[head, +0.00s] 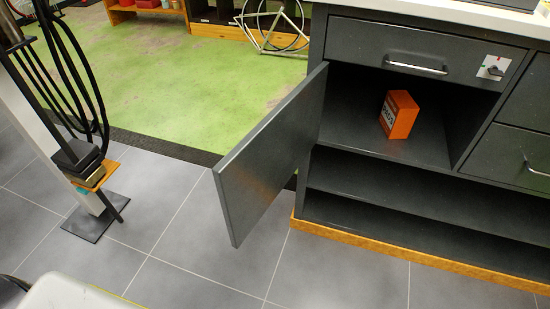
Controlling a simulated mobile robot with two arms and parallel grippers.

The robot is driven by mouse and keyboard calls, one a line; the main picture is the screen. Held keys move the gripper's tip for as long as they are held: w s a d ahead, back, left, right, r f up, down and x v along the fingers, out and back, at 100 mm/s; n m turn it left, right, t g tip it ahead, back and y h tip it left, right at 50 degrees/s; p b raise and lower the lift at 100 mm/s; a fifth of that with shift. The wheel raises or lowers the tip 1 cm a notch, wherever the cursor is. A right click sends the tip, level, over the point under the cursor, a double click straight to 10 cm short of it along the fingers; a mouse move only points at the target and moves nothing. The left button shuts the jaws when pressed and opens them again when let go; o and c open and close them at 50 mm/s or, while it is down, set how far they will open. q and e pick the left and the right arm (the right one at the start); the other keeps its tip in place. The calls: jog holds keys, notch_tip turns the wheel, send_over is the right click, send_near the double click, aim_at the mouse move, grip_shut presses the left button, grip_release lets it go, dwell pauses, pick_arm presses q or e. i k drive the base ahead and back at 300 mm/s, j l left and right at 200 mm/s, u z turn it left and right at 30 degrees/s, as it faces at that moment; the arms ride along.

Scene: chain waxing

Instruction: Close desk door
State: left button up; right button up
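The desk (340,40) is dark grey with a light worktop and stands at the right of the head view. Its door (268,155) is hinged at the left side of the cabinet opening and stands wide open, swung out over the tiled floor. No handle shows on the visible face of the door. Inside the open compartment an orange box (399,115) sits on the shelf (350,130). Neither of my grippers shows in the head view, so their distance from the door cannot be told.
A drawer (415,50) with a bar handle is above the compartment, and more drawers (515,160) are to the right. A post with hanging black cables (85,165) stands at the left. Grey tiled floor (190,240) is clear before the door.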

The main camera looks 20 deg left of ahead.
aim_at(249, 180)
jog(key=i+j+z, duration=0.1)
jog(key=j+z, duration=0.35)
jog(key=j, duration=0.25)
jog(key=j+z, duration=0.4)
jog(key=j, duration=0.3)
